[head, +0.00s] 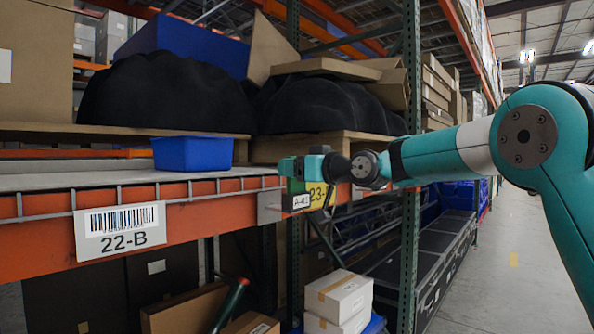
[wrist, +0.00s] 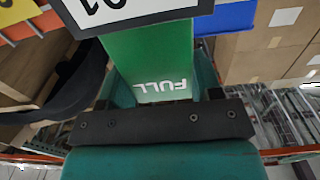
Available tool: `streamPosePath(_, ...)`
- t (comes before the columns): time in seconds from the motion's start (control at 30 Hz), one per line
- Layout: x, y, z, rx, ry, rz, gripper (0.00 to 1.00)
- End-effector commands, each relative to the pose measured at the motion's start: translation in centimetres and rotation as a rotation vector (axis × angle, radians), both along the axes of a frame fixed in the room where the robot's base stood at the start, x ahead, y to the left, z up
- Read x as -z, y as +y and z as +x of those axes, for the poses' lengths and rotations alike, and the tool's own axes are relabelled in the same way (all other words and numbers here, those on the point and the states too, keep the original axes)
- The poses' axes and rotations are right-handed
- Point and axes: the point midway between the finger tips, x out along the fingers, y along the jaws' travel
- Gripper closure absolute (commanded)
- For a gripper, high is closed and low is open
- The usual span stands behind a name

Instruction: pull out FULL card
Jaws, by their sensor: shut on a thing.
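The FULL card is a green card with white lettering; it fills the middle of the wrist view (wrist: 150,52), its word upside down. My gripper (wrist: 162,90) is shut on the lettered end of the card. The card's far end runs behind a white label holder (wrist: 135,14) with black characters. In the head view the card (head: 296,187) shows as a small green patch under my gripper (head: 300,167), just above the A-01 label (head: 301,202) at the end of the orange shelf beam. How deep the card sits in the holder is hidden.
A blue tote (head: 192,153) stands on the shelf left of my gripper. A yellow 23 sign (head: 318,195) is close by on the green upright (head: 410,100). Stacked cartons (head: 340,297) stand below. The aisle (head: 505,280) on the right is clear.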

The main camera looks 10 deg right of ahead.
Motion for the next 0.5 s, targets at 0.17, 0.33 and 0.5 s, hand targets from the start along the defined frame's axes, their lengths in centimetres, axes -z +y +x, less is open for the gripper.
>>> streamPosePath(0.17,-1.0,0.0,0.0,0.000,-0.001,0.000,0.70)
streamPosePath(0.33,-1.7,0.0,0.0,0.000,-0.002,0.000,0.70)
streamPosePath(0.5,-2.4,0.0,0.0,0.000,-0.002,0.001,0.70)
